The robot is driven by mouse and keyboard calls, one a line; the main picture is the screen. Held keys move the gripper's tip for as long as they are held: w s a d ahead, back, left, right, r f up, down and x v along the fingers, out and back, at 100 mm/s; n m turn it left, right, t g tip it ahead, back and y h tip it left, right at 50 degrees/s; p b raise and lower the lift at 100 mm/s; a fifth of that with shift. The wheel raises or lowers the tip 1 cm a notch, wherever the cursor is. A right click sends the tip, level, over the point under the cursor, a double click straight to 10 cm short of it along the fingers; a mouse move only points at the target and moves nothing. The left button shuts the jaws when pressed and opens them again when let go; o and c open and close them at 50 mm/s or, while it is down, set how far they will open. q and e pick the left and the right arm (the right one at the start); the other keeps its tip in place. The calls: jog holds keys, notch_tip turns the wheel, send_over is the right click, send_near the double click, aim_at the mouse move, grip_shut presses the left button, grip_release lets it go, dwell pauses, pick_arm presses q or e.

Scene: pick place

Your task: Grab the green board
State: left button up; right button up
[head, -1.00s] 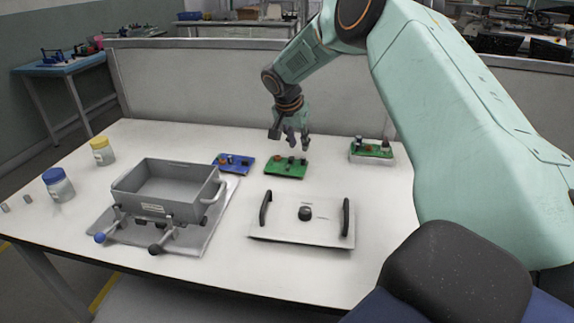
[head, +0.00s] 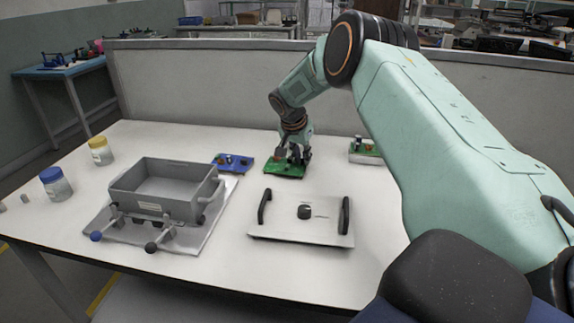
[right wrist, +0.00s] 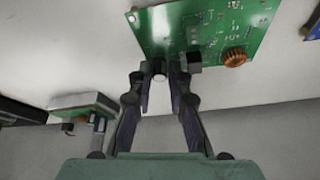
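A green circuit board (head: 283,171) lies flat on the white table, in the middle of the head view. My right gripper (head: 299,160) is down over its right part, pointing downward. In the right wrist view the green board (right wrist: 240,22) fills the top. There the two fingers of the right gripper (right wrist: 159,82) stand apart, on either side of a small cylindrical part on the board. Some gap shows between them, and no firm grip is visible. A second green board (head: 361,156) lies farther right on the table. My left gripper is out of view.
A blue board (head: 232,161) lies just left of the green board. A grey bin (head: 165,208) on a plate stands at left. A flat plate with black handles (head: 285,228) lies in front. Jars (head: 57,187) stand far left. A grey partition (head: 200,80) closes the back.

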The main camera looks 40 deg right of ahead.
jog(key=shift+s+a+r, duration=0.1)
jog(key=shift+a+r, duration=0.05)
grip_shut()
